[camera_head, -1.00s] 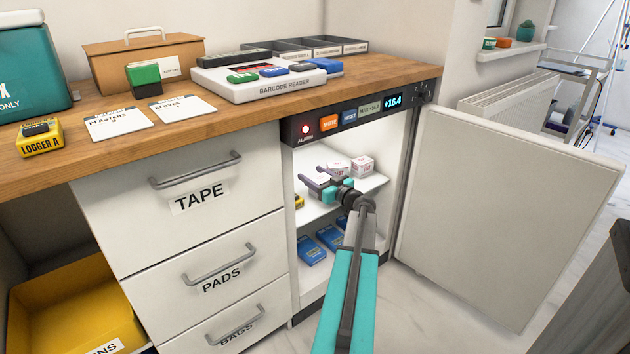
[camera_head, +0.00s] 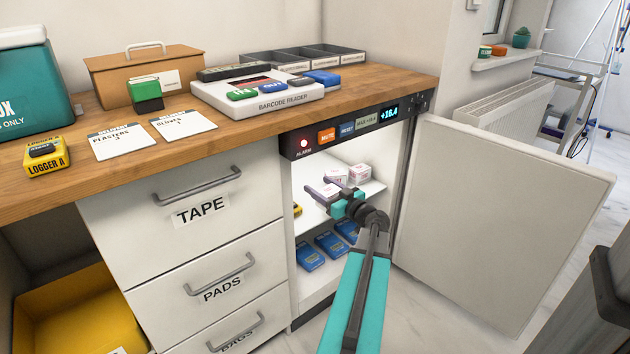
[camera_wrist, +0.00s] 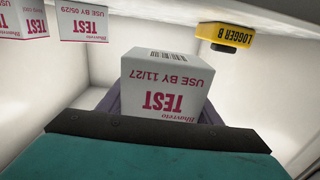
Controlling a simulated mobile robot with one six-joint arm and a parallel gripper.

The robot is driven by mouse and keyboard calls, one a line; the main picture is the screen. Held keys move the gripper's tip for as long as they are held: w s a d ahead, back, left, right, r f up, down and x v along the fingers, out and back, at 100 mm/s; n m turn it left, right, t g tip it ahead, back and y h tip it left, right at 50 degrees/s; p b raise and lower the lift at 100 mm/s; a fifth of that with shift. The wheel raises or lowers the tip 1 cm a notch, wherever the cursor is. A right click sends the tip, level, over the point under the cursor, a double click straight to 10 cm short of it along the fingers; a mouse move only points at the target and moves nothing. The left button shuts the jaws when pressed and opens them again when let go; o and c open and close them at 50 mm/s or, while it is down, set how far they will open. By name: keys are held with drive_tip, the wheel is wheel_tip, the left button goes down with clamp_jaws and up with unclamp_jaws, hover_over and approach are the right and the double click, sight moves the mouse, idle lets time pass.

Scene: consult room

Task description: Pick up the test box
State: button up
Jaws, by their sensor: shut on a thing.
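A white test box (camera_wrist: 165,88) with pink lettering and "USE BY 11/27" sits between my gripper's fingers (camera_wrist: 162,108) in the wrist view, where print appears upside down. My gripper (camera_head: 328,190) is shut on this box inside the open, lit fridge cabinet (camera_head: 308,232), at the upper shelf. In the head view the held box is small and partly hidden by the fingers. I cannot tell whether it touches the shelf. Two more test boxes are near: one marked "USE BY 05/29" (camera_wrist: 85,20) and another (camera_wrist: 20,18) cut by the wrist view's edge.
Yellow logger B (camera_wrist: 225,36) is close to the held box. Several blue boxes (camera_head: 329,244) lie on the lower shelf. The cabinet door (camera_head: 500,220) stands open at the right. The alarm panel (camera_head: 345,130) and worktop edge (camera_head: 240,133) are above the opening.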

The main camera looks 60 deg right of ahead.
sight(329, 197)
drive_tip(key=shift+s+a+r+p, duration=0.2)
drive_tip(key=shift+s+a+p, duration=0.05)
drive_tip(key=shift+s+a, duration=1)
drive_tip(key=shift+s+a+r+p, duration=0.15)
drive_tip(key=shift+s+a+p, duration=0.1)
drive_tip(key=shift+s+a, duration=0.9)
drive_tip(key=shift+s+d, duration=0.25)
drive_tip(key=shift+d, duration=0.05)
drive_tip(key=shift+a, duration=0.1)
